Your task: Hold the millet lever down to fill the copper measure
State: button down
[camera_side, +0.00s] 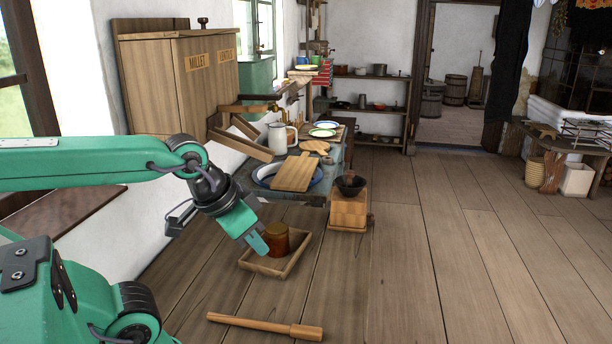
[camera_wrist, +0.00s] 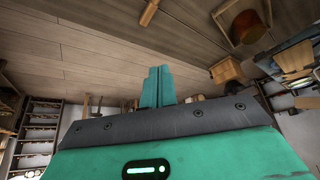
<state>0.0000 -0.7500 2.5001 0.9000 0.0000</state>
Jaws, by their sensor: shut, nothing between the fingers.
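The wooden dispenser (camera_side: 180,85) stands at the wall, with MILLET and a second label on its front. Wooden chutes (camera_side: 240,145) and lever-like bars (camera_side: 248,108) stick out below it; I cannot tell which bar is the millet lever. The copper measure (camera_side: 277,238) stands upright in a shallow wooden tray (camera_side: 295,262) on the floorboards. It also shows at the upper right of the wrist view (camera_wrist: 248,24). My gripper (camera_side: 259,244) is shut and empty, beside the measure on its left in the side view. Its fingers (camera_wrist: 156,85) are together in the wrist view, apart from the measure.
A wooden pestle-like tool (camera_side: 265,326) lies at the front. A wooden grinder (camera_side: 348,208) with a dark bowl stands right of the tray. A basin with a board (camera_side: 297,172), a white jug (camera_side: 278,138) and plates sit behind. Planks at right are clear.

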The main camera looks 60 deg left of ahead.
dwell(0.5)
jog(key=w+a+r+n+y, duration=0.1)
jog(key=w+a+r+n, duration=0.1)
jog(key=w+a+r, duration=0.6)
jog(key=w+a+r+n+y, duration=0.2)
jog(key=a+r+n, duration=0.1)
jog(key=a+r, duration=0.7)
jog(key=w+a+r+n+t+y, duration=0.1)
jog(key=w+a+r+n+y, duration=0.1)
jog(key=a+r, duration=0.8)
jog(key=shift+w+a+n+y, duration=0.4)
jog(key=shift+w+a+n, duration=0.4)
jog(key=shift+a, duration=0.4)
jog(key=shift+s+f, duration=0.1)
send_over(256, 107)
jog(key=f, duration=0.7)
jog(key=shift+s+d, duration=0.1)
jog(key=shift+d, duration=0.15)
jog(key=shift+f, duration=2)
